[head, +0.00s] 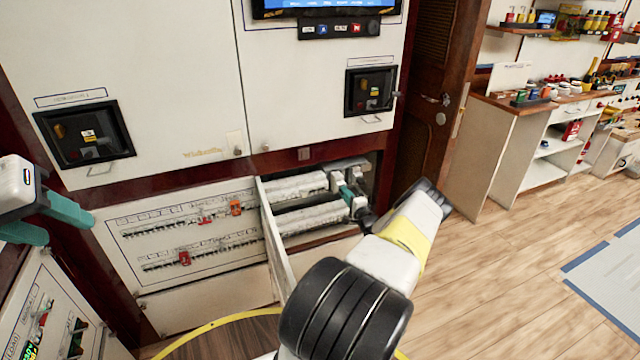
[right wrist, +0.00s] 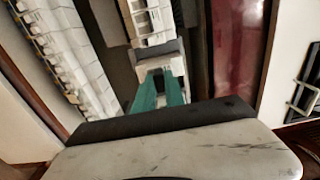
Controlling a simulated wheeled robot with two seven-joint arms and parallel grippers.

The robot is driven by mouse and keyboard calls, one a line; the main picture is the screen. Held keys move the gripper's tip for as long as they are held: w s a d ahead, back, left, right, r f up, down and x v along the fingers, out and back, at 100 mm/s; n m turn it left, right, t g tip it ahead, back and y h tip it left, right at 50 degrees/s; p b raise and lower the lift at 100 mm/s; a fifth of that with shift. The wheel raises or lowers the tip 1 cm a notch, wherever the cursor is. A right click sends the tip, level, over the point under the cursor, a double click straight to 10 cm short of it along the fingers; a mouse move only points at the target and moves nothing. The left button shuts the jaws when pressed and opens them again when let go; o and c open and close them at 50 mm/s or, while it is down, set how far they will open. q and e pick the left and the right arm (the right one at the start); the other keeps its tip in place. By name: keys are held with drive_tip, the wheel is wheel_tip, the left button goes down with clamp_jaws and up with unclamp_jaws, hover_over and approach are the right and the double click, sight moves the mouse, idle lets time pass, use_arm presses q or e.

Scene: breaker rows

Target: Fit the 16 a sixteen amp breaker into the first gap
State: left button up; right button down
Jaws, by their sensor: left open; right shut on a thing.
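My right gripper (head: 346,193) reaches into the open cabinet bay, near the right ends of two rows of white breakers: the upper row (head: 300,187) and the lower row (head: 312,218). In the right wrist view its teal fingers (right wrist: 159,88) are shut on a pale grey block, the breaker (right wrist: 158,52), held at the near end of a white row (right wrist: 151,18). Whether it touches the row, and its rating mark, I cannot tell. The first gap cannot be made out. My left gripper (head: 45,215) is open and empty at the left edge.
An open door panel (head: 274,235) stands at the bay's left side. Left of it is a closed panel (head: 190,240) with red and orange switches. A brown door (head: 425,90) is at the right.

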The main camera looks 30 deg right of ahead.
drive_tip(key=shift+w+d, duration=0.15)
drive_tip(key=shift+w, duration=1.45)
drive_tip(key=c, duration=1.3)
unclamp_jaws()
drive_tip(key=shift+s, duration=0.15)
drive_tip(key=s, duration=0.5)
drive_tip(key=s+a, duration=0.1)
drive_tip(key=s, duration=0.1)
drive_tip(key=shift+s, duration=0.25)
